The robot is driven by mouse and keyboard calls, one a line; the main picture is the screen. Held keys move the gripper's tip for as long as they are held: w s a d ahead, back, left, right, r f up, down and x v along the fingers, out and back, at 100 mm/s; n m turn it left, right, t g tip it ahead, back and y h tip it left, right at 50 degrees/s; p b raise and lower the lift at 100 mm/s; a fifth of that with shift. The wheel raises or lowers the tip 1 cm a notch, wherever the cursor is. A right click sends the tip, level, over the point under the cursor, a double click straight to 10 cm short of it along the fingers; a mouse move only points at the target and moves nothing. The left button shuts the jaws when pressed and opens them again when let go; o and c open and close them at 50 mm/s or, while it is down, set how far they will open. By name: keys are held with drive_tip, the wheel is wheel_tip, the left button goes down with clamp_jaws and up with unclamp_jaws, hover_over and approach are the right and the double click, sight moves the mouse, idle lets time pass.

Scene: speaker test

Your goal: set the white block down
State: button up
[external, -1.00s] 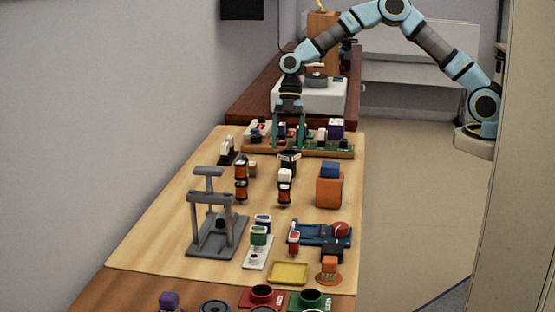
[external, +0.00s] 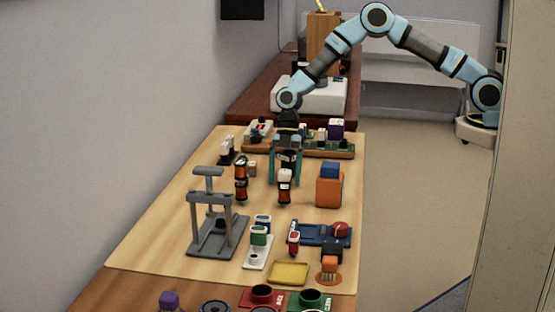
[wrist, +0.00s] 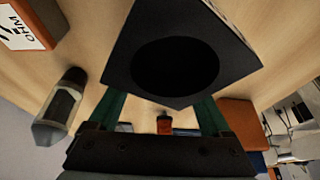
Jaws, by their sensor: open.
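A white block (external: 285,173) sits on top of an orange-and-black stand (external: 284,190) near the middle of the mat; I take it as the task's white block, though other white pieces are in view. My gripper (external: 285,180) points down, its two teal fingers apart, behind or around this block; the depth is unclear. A black block (external: 288,158) shows between the fingers. In the wrist view a black square piece with a round dark hole (wrist: 175,66) is close in front of my gripper (wrist: 160,105) and hides the fingertips. I cannot make out the white block there.
An orange box with a blue block (external: 329,188) is to the right. A yellow tray (external: 289,273) lies in front. The right-hand mat edge is mostly clear.

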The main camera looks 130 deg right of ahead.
clamp_jaws()
idle(0.6)
